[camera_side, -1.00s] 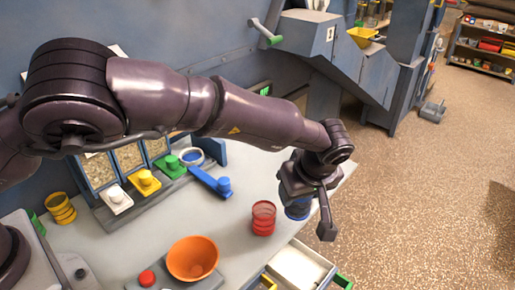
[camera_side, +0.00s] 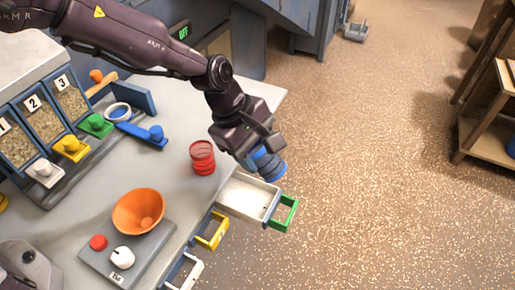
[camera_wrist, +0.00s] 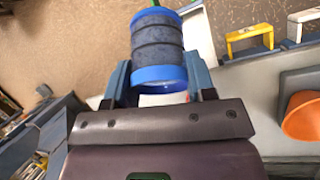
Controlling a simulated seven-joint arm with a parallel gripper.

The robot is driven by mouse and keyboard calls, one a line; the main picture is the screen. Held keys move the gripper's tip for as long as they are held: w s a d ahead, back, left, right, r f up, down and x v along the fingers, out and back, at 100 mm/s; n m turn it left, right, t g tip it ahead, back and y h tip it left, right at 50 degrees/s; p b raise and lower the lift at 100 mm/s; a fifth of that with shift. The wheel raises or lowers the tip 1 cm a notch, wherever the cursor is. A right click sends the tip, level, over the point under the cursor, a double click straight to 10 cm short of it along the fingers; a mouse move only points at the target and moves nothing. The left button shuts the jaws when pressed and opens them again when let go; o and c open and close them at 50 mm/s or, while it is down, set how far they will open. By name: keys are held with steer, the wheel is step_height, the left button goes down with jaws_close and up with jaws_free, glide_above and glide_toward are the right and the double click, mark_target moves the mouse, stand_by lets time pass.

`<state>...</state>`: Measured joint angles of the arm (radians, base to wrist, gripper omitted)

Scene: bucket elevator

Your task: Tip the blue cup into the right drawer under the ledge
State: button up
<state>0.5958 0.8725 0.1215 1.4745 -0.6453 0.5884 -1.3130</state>
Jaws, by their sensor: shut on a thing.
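My gripper (camera_side: 250,152) is shut on the blue cup (camera_side: 266,164), which also shows between the fingers in the wrist view (camera_wrist: 159,48). The cup is tilted, above and just beyond the ledge (camera_side: 258,95). In the side view it is over the back of the pulled-out drawer with the green handle (camera_side: 248,198), the rightmost of the drawers under the ledge. The part of that drawer's inside that shows is pale, with a few small dark specks. I cannot see into the cup.
A red cup (camera_side: 202,158) stands on the ledge left of my gripper. An orange bowl (camera_side: 133,214) is nearer the camera. Drawers with a yellow handle (camera_side: 212,232) and a white handle (camera_side: 188,272) are also partly out.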

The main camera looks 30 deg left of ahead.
steer(key=h, duration=0.2)
steer(key=a+h, duration=0.1)
steer(key=h, duration=0.1)
steer(key=shift+w+f, duration=0.1)
steer(key=shift+f, duration=0.1)
steer(key=h, duration=0.3)
steer(key=f+h, duration=0.1)
steer(key=h, duration=0.1)
steer(key=shift+a+n, duration=0.35)
steer(key=shift+n, duration=0.05)
steer(key=h, duration=0.3)
steer(key=a+t+h, duration=0.1)
steer(key=h, duration=0.1)
steer(key=shift+a+h, duration=0.1)
steer(key=shift+h, duration=0.3)
stand_by(0.4)
